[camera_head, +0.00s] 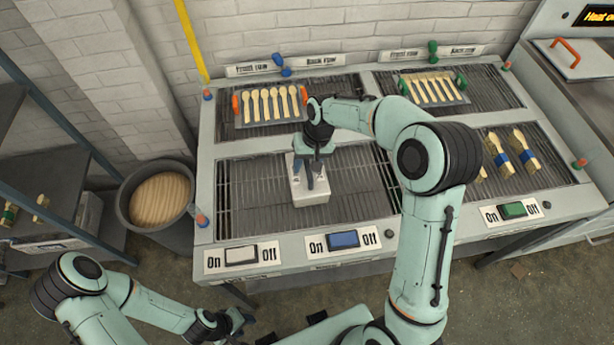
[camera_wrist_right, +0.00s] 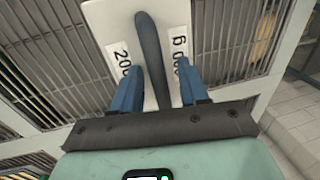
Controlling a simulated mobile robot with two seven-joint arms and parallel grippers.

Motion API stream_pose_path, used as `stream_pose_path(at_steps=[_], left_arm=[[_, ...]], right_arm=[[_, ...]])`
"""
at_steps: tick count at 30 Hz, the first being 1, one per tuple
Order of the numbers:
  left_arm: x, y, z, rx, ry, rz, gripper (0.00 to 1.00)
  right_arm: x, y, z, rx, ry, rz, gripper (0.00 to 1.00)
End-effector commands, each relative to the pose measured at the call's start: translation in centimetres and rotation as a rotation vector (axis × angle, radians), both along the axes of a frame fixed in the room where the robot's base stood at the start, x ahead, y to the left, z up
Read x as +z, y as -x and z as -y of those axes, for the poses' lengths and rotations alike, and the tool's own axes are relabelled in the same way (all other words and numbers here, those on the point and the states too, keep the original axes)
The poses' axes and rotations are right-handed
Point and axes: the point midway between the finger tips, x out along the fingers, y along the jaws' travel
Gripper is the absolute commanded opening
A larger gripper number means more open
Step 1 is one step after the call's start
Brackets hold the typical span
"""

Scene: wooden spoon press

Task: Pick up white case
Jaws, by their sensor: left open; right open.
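The white case (camera_head: 311,194) stands on the front left grill of the press table. In the right wrist view the white case (camera_wrist_right: 112,22) has a dark handle along its middle and printed labels on both sides. My right gripper (camera_head: 311,172) is over the case, pointing down. Its blue fingers (camera_wrist_right: 158,85) are open, one on each side of the handle; I cannot tell whether they touch it. My left gripper (camera_head: 240,322) is low at the front left, away from the case, and open.
A tray of wooden spoons (camera_head: 268,104) lies on the back left grill, another (camera_head: 432,90) on the back right. Banded spoon bundles (camera_head: 500,154) lie on the front right grill. A round bin (camera_head: 158,197) stands left of the table. Switches (camera_head: 343,240) line the front edge.

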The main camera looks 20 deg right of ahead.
Motion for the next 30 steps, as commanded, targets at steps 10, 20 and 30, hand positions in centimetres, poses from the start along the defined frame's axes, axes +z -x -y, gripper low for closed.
stream_pose_path(at_steps=[10,20,30], left_arm=[[0.0,0.0,0.0,0.000,0.000,0.000,0.43],[0.1,-0.1,0.0,0.000,0.000,0.001,0.43],[1.1,-0.9,0.0,0.000,0.000,0.010,0.43]], right_arm=[[0.0,0.0,0.0,0.000,0.000,0.000,0.00],[0.7,-0.1,0.0,-0.001,0.000,0.003,0.00],[8.5,-0.3,0.0,0.000,-0.001,0.011,0.00]])
